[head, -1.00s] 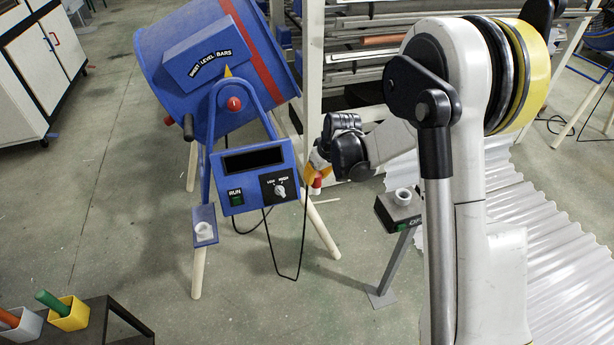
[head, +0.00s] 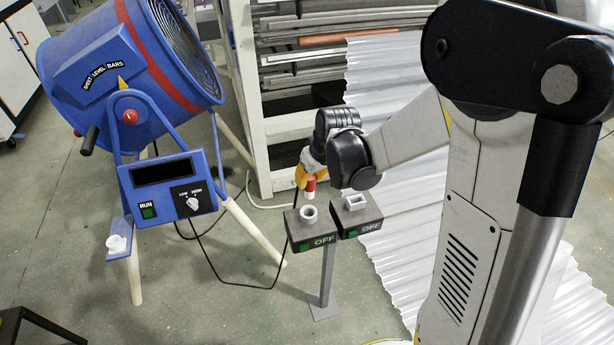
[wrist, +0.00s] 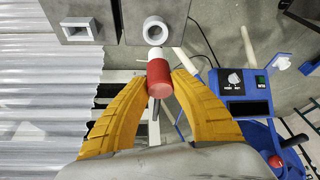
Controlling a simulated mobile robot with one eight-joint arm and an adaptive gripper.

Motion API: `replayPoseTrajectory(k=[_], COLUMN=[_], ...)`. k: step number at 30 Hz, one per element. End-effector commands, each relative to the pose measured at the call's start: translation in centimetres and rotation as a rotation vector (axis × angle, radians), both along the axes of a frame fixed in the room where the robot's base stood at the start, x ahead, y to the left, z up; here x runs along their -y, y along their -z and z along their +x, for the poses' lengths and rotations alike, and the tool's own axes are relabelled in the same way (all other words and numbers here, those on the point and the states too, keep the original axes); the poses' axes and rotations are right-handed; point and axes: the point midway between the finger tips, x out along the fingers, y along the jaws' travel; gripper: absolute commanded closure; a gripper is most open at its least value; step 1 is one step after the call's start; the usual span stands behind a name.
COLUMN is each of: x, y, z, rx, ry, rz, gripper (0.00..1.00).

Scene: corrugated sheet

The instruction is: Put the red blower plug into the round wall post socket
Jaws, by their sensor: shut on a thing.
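The red blower plug (head: 310,185) has a white end that points down, just above the round wall post socket (head: 309,213). A small gap seems to remain between them. In the wrist view the red plug (wrist: 160,78) sits between the yellow fingers, its white end toward the pale ring of the round socket (wrist: 155,31). My gripper (head: 306,172) is shut on the plug, over the post. Its fingers (wrist: 160,82) also show in the wrist view. A square socket (head: 355,202) sits right of the round one. Both boxes read OFF.
The blue blower (head: 150,60) stands at the left, with a black cord hanging near its legs and a white round socket (head: 117,244) on its side bracket. A sheet rack (head: 310,60) and corrugated sheets (head: 405,240) lie behind and right of the post.

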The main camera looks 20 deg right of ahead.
Motion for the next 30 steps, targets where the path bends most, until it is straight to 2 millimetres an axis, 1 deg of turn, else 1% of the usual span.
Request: replayPoseTrajectory(k=[11,14,20,27,30], x=[0.0,0.0,0.0,0.0,0.0], y=[0.1,0.6,2.4,4.8,5.5], z=[0.0,0.0,0.0,0.0,0.0], rx=[0.0,0.0,0.0,0.0,0.0], ry=[-0.001,-0.001,-0.001,-0.001,-0.001], rz=[0.0,0.0,0.0,0.0,0.0], gripper=[1.0,1.0,1.0,1.0,1.0])
